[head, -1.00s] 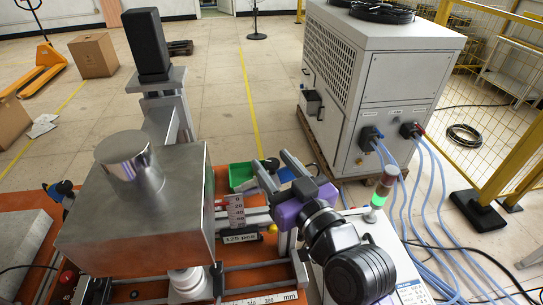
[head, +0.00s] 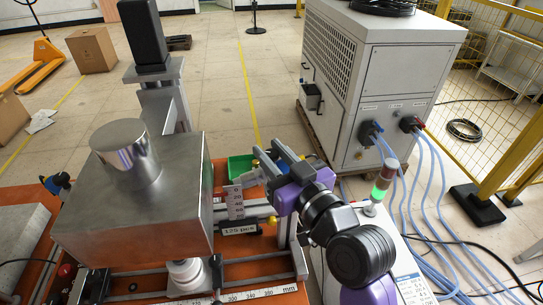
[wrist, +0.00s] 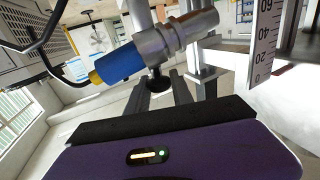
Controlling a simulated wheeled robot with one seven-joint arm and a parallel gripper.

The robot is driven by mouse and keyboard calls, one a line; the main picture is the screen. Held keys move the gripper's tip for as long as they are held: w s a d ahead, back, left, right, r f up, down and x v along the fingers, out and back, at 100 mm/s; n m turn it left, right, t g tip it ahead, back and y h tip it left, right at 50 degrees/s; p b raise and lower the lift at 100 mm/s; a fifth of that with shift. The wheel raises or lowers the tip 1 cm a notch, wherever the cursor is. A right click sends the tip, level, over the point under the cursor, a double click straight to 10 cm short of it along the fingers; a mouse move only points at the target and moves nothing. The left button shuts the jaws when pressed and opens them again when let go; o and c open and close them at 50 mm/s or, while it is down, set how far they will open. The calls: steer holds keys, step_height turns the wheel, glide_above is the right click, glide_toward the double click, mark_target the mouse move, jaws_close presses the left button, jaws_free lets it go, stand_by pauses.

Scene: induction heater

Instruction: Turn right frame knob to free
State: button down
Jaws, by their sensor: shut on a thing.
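My purple gripper (head: 275,160) reaches to the right side of the frame, its two grey fingers pointing up and left. In the wrist view, my gripper (wrist: 162,82) has its fingers close around a small black knob (wrist: 157,80), which I take for the right frame knob. The knob is mostly hidden, and its turn angle cannot be read. In the head view the fingers cover it. The metal frame (head: 290,245) stands beside my gripper. A blue cylinder with a yellow end (wrist: 118,64) sits in a metal collar close to the fingers.
A large steel box (head: 140,200) stands left of my gripper. A scale plate (head: 235,202) and a green bin (head: 241,168) are close by. A grey chiller (head: 385,90) with blue hoses stands behind right. A signal light (head: 383,180) glows green near my arm.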

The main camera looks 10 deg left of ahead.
steer(key=shift+w+d+f+n+g+y+b, duration=0.15)
steer(key=shift+n+g+y+b, duration=0.2)
steer(key=shift+b, duration=0.35)
steer(key=shift+y, duration=0.25)
steer(key=c, duration=1.2)
jaws_free()
steer(key=shift+o, duration=0.2)
steer(key=shift+s, duration=0.2)
steer(key=b+v, duration=0.2)
steer(key=v, duration=0.5)
steer(key=shift+d, duration=0.1)
steer(key=shift+s+d+r, duration=0.15)
steer(key=shift+s+r, duration=0.05)
